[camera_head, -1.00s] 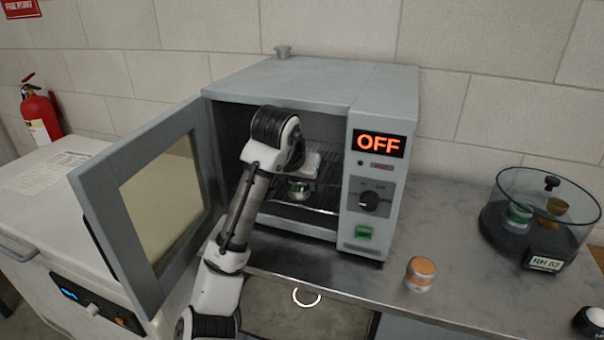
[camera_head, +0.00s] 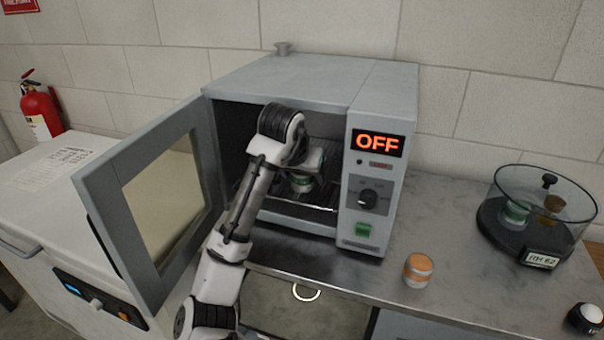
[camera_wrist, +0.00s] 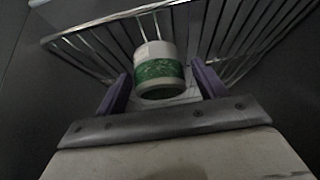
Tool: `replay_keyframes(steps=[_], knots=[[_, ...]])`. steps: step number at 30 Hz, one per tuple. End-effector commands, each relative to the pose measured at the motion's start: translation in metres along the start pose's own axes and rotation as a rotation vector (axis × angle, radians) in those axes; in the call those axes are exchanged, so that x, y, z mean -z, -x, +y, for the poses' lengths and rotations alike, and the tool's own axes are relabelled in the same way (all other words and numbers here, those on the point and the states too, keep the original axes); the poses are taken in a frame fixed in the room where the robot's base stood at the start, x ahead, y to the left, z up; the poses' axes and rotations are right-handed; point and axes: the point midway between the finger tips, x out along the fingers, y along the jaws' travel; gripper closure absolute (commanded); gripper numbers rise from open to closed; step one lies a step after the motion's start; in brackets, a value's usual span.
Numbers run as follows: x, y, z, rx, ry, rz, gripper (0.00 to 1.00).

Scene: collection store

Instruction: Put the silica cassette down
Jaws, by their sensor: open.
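The silica cassette (camera_wrist: 158,70), a small white cylinder with a green band of beads, is inside the oven, over the wire rack (camera_wrist: 88,45). In the head view the cassette (camera_head: 301,184) shows just below my wrist, partly covered by the arm. My gripper (camera_wrist: 160,84) is open, with a purple finger on each side of the cassette and visible gaps beside it. The cassette looks upright on the rack, though its base is partly hidden. The grey oven (camera_head: 290,80) has its door (camera_head: 95,215) swung open to the left, and its display (camera_head: 380,143) reads OFF.
An orange-topped jar (camera_head: 418,270) stands on the counter (camera_head: 445,225) right of the oven. A glass desiccator (camera_head: 535,220) labelled RH 62 holds a green-banded and a brown item. The open door and oven walls closely border my arm.

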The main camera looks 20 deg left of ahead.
Motion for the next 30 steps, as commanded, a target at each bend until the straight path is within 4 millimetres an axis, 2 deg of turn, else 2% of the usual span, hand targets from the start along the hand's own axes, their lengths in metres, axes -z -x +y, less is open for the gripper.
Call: replay_keyframes(steps=[5, 15, 18, 30], knots=[[0.001, 0.008, 0.0, 0.0, -0.001, 0.002, 0.3], [0.002, 0.065, -0.001, 0.004, -0.001, 0.003, 0.3], [0.002, 0.073, -0.001, 0.003, 0.0, 0.002, 0.3], [0.001, 0.077, 0.0, 0.0, 0.0, 0.0, 0.3]])
